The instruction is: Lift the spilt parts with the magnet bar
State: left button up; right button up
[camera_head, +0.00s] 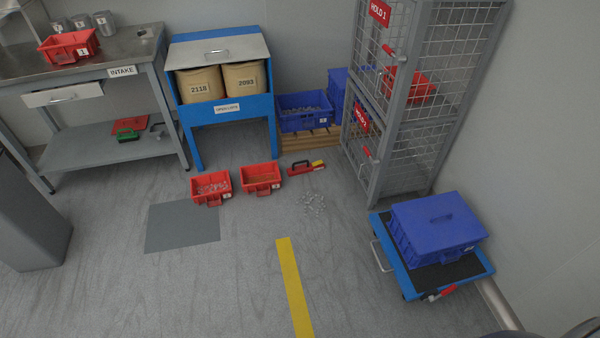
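The spilt parts (313,202) are a small scatter of light grey pieces on the floor in the middle of the view. Two red bins stand to the left of the bar. The left bin (211,187) holds pale parts; the right bin (261,177) holds something brownish. Neither of my grippers can be made out.
A blue stand (196,62) and a workbench (100,45) stand at the back left. A wire cage (425,120) stands at the back right, beside blue bins (305,111) on a pallet. A blue trolley (480,275) carries a lidded blue crate (437,222). Floor around the yellow stripe (293,285) is clear.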

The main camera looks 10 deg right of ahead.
aim_at(308, 168)
jog(key=i+j+z, duration=0.1)
jog(key=i, duration=0.3)
jog(key=i+j+z, duration=0.1)
jog(key=i, duration=0.35)
jog(key=i+j+z, duration=0.1)
jog(key=i+j, duration=0.15)
jog(key=i, duration=0.15)
